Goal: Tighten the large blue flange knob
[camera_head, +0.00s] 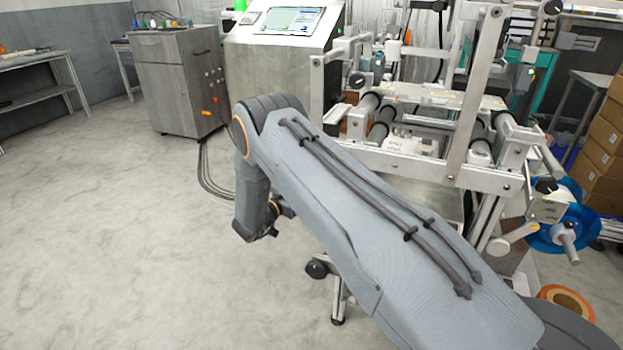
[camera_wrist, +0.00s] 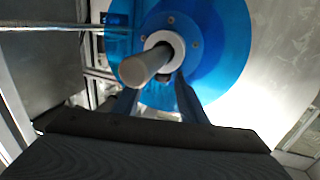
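In the wrist view a large blue disc (camera_wrist: 236,45) fills the upper middle. A white round collar (camera_wrist: 176,42) with small screws around it sits at its centre, and a pale grey shaft (camera_wrist: 140,68) sticks out towards the camera. My gripper (camera_wrist: 156,92) shows below it with two dark fingers apart, the shaft and collar between them in the picture. I cannot tell whether the fingers touch anything. In the head view a blue disc (camera_head: 590,226) with a grey shaft is at the right; I cannot tell whether it is the same disc. My fingers cannot be made out there.
A metal machine frame with rollers (camera_head: 380,122) stands behind my arm. A console with a screen (camera_head: 290,20) and a grey cabinet (camera_head: 170,85) stand behind. Cardboard boxes (camera_head: 603,140) and an orange roll (camera_head: 566,297) are at the right. The floor (camera_head: 110,240) at the left is clear.

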